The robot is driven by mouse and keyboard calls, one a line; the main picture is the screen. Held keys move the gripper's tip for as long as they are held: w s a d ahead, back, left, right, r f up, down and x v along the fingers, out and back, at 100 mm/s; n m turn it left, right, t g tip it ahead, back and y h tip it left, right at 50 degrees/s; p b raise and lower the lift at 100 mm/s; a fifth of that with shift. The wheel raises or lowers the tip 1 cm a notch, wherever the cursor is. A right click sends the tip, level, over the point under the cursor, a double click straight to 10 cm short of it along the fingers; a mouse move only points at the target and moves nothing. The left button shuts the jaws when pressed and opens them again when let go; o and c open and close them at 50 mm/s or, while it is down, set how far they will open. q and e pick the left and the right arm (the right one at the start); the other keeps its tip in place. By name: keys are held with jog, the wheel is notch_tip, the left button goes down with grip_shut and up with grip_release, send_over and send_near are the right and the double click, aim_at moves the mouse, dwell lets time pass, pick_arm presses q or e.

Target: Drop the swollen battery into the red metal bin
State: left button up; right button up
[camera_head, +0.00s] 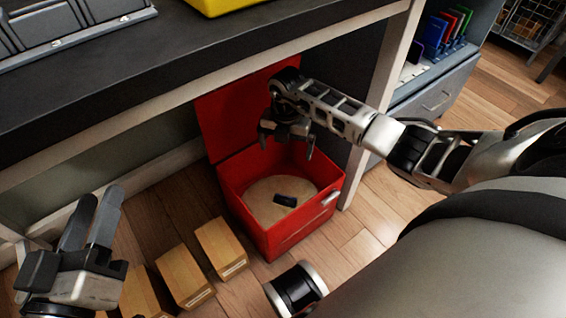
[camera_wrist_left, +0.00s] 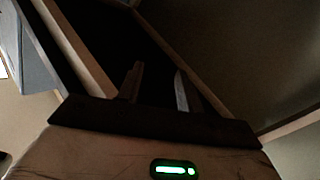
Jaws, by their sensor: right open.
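The red metal bin (camera_head: 235,190) stands on the floor under the bench with its lid raised at the back. A small dark block, which looks like the battery (camera_head: 285,200), lies on the pale sand-like fill (camera_head: 262,212) inside it. I cannot make out any swelling at this size. My right gripper (camera_head: 287,147) is open and empty above the bin, its fingers pointing down, apart from the block. My left gripper (camera_head: 98,194) is at the lower left with its fingers up. The left wrist view shows its two fingers (camera_wrist_left: 158,85) apart with nothing between them.
Several cardboard boxes (camera_head: 220,248) stand on the floor left of the bin. The dark bench top (camera_head: 130,75) overhangs the bin, and a pale bench leg (camera_head: 375,100) stands to its right. A shelf unit with coloured folders (camera_head: 435,35) is at the upper right.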

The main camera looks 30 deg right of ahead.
pick_arm(q)
jog(key=shift+s+a+f+m+g+y+p, duration=0.1)
jog(key=shift+s+f+g+y+p, duration=0.25)
jog(key=shift+p, duration=0.4)
jog(key=shift+a+f+m+g+y+p, duration=0.1)
jog(key=shift+a+f+g+y+p, duration=0.1)
jog(key=shift+f+g+p, duration=0.4)
jog(key=shift+s+a+f+m+g+y+p, duration=0.15)
jog(key=shift+s+f+y+p, duration=0.15)
jog(key=shift+p, duration=0.6)
pick_arm(e)
notch_tip(320, 180, up, 13)
pick_arm(q)
jog(key=shift+w+d, duration=0.1)
pick_arm(e)
jog(key=shift+f, duration=0.15)
